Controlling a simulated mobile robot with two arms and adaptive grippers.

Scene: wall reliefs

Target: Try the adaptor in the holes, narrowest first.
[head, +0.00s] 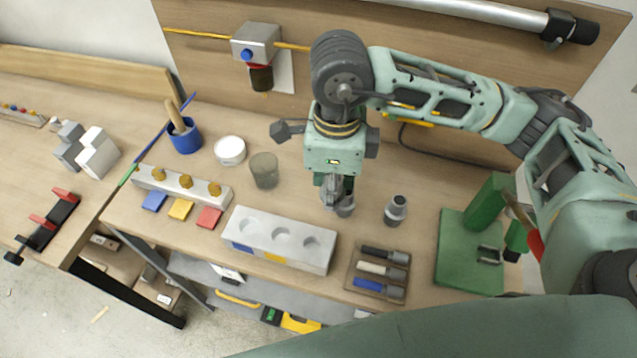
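The grey stepped adaptor (396,211) stands upright on the bench, narrower end up, right of my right gripper. My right gripper (338,206) points down above the bench, left of the adaptor and apart from it. Its fingers are seen close together and partly overlapping, so I cannot tell how far they are open. The pale grey block (265,252) with three round holes lies to the gripper's lower left. Its holes are the left hole (246,225), middle hole (281,237) and right hole (312,243); all look empty. My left gripper is not in view.
A tray (352,277) of handled tools sits right of the block. A green stand (452,262) is farther right. A glass (264,171), a white round container (230,150) and a blue cup (186,140) stand left of the gripper. A pegged block (150,180) lies farther left.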

